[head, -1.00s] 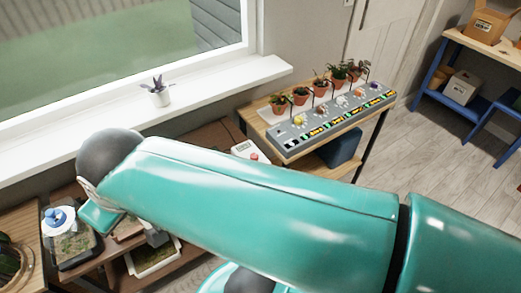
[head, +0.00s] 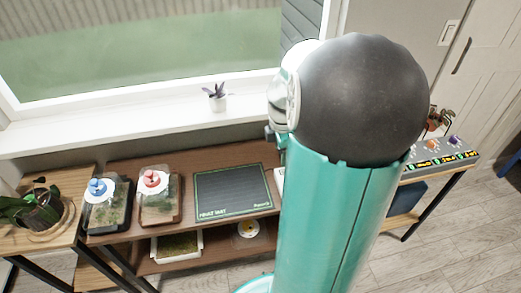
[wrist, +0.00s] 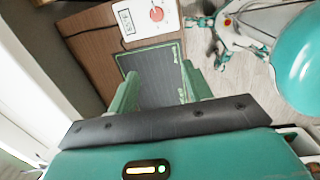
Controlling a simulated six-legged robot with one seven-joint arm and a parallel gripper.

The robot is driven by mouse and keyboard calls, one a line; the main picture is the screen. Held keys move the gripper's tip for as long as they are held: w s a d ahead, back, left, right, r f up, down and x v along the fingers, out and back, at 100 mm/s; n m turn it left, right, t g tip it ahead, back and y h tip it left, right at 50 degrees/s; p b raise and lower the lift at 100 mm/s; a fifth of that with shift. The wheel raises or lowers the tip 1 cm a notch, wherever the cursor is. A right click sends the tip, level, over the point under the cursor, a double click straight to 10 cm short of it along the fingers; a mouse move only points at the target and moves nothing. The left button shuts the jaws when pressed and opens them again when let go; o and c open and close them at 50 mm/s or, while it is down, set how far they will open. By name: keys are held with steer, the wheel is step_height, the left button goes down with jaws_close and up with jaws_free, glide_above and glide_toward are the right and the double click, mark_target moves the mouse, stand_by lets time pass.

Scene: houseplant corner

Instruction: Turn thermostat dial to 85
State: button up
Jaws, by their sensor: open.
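The thermostat is a white box (wrist: 148,20) with a round red dial (wrist: 157,14) and a small display beside the dial, at the top of the wrist view. The display's figures are too small to read. In the head view only a sliver of the white box (head: 279,179) shows; my arm hides the dial. My gripper (wrist: 160,72) is open and empty, its two green fingers apart above the dark mat. The thermostat lies beyond the fingertips, apart from them. The gripper is hidden in the head view.
The dark mat (head: 232,192) lies on the brown bench. Left of it stand two terrariums with a red knob (head: 152,179) and a blue knob (head: 97,187). A potted plant (head: 217,98) is on the windowsill. A panel with coloured knobs (head: 440,150) stands at right.

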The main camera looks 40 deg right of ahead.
steer(key=s+d+f+n, duration=0.2)
steer(key=s+d+f, duration=0.15)
steer(key=d, duration=0.25)
steer(key=shift+y, duration=0.4)
steer(key=f, duration=0.4)
steer(key=w+f, duration=0.1)
steer(key=f, duration=0.9)
steer(key=shift+w+a+f, duration=0.2)
steer(key=shift+w+f, duration=0.05)
steer(key=shift+w, duration=0.05)
steer(key=c, duration=1)
